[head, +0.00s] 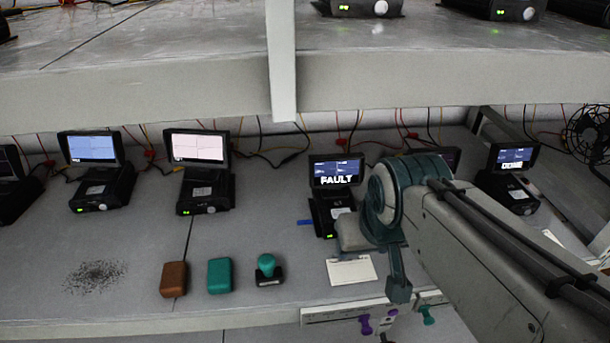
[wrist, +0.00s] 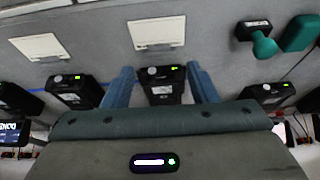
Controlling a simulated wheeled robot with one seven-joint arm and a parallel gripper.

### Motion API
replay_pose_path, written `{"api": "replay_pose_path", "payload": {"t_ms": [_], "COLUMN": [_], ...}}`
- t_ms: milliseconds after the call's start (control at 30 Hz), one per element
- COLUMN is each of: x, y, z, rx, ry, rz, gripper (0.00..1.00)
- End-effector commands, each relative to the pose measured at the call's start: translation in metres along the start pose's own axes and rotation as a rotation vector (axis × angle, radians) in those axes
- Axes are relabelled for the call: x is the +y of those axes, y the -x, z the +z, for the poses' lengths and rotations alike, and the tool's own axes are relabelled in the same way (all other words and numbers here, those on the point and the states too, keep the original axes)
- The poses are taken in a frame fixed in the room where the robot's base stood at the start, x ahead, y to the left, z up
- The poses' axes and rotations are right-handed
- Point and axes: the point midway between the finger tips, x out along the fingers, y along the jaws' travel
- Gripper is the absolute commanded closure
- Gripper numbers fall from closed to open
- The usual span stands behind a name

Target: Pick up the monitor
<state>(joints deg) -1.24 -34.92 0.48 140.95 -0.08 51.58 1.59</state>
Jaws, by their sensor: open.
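The monitor (head: 335,172) with a dark screen reading FAULT stands on the shelf, slightly right of centre in the head view. My arm hides part of its right side and lower front. In the wrist view, a black monitor base (wrist: 163,92) with a small green light sits between the two blue fingers of my gripper (wrist: 160,75). It appears to be the same monitor. The fingers are apart, one on each side of it, and my gripper is open. I cannot tell whether either finger touches it.
Other monitors stand left (head: 197,150) and right (head: 515,160); one is mostly behind my arm. A blank card (head: 352,270), a teal-handled stamp (head: 267,268), a teal box (head: 219,275) and a brown box (head: 173,279) lie in front. An upper shelf (head: 150,95) and its post (head: 281,60) are close.

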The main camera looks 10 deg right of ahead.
Motion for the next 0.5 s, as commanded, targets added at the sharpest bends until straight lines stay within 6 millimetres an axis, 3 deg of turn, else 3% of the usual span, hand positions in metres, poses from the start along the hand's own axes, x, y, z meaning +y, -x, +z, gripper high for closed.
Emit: {"api": "replay_pose_path", "payload": {"t_ms": [167,300,500], "x": [-0.032,-0.075,-0.14], "y": [-0.025,-0.045,-0.076], "z": [-0.045,-0.086,-0.132], "rx": [0.008,0.014,0.013], "ry": [-0.01,-0.015,-0.043], "rz": [-0.026,-0.06,-0.105], "gripper": [0.47,0.47,0.47]}}
